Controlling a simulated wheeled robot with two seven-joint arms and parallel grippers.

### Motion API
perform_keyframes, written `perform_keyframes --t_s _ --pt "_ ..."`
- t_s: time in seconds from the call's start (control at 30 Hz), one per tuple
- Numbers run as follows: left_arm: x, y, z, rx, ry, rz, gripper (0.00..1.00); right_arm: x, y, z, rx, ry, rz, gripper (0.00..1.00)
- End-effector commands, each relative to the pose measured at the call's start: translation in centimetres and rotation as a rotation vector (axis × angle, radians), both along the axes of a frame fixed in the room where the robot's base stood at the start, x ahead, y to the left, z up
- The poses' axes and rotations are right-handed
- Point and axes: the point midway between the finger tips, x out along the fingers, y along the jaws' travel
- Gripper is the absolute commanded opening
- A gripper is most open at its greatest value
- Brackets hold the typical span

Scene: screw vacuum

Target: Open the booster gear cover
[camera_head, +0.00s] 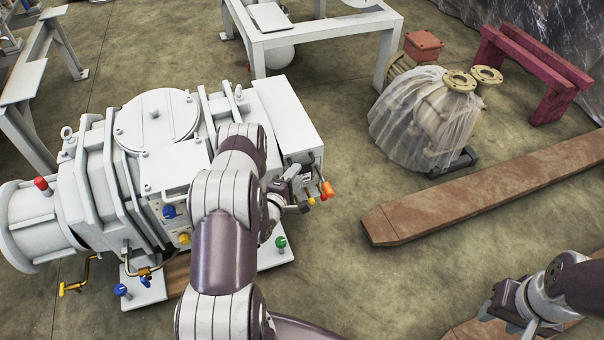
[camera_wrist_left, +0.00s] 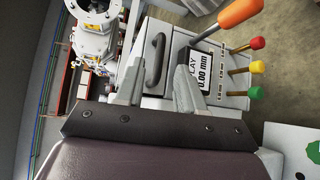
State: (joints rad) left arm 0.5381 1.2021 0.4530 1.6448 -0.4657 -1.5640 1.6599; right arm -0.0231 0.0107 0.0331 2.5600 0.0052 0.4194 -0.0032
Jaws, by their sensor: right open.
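The large light-grey pump machine (camera_head: 105,180) stands on the left, with a box-shaped housing (camera_head: 286,110) at its right end. In the left wrist view, the housing's front has a panel with a dark curved handle (camera_wrist_left: 154,60). I cannot tell for certain that this panel is the booster gear cover. My left gripper (camera_head: 296,184) is at this front; in the left wrist view its fingers (camera_wrist_left: 157,68) are apart, with the handle showing between them. I cannot tell whether they touch it. My right gripper (camera_head: 514,322) is open at the lower right, away from the machine.
A display (camera_wrist_left: 200,74) and an orange-handled lever (camera_wrist_left: 240,12) are beside the handle. Red, yellow and green knobs (camera_wrist_left: 257,67) stick out nearby. Open floor is between.

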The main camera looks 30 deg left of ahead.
Motion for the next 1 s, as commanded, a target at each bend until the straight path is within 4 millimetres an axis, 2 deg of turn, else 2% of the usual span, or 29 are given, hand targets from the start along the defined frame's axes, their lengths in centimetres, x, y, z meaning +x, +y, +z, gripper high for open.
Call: perform_keyframes --t_s 0.03,0.1,0.23,0.57,0.7,1.0 --pt "1.2 0.0 -0.7 0.003 -0.002 -0.003 0.38 0.0 0.0 -1.0 0.000 0.000 0.000 0.43" --pt "2.5 0.1 -0.8 0.003 -0.002 -0.002 0.38 0.0 0.0 -1.5 0.000 0.000 0.000 0.43" --pt "4.2 0.3 -0.9 0.002 0.000 0.000 0.38 0.0 0.0 -2.0 0.000 0.000 0.000 0.43" --pt "4.9 0.3 -0.7 0.002 0.002 0.000 0.38 0.0 0.0 -2.0 0.000 0.000 0.000 0.43" --pt "4.9 0.3 -0.7 0.002 0.002 0.000 0.00 0.0 0.0 -2.0 0.000 0.000 0.000 0.43" --pt "4.9 0.3 -0.4 0.010 0.011 0.000 0.00 0.0 0.0 -1.6 0.000 0.000 0.000 0.43"
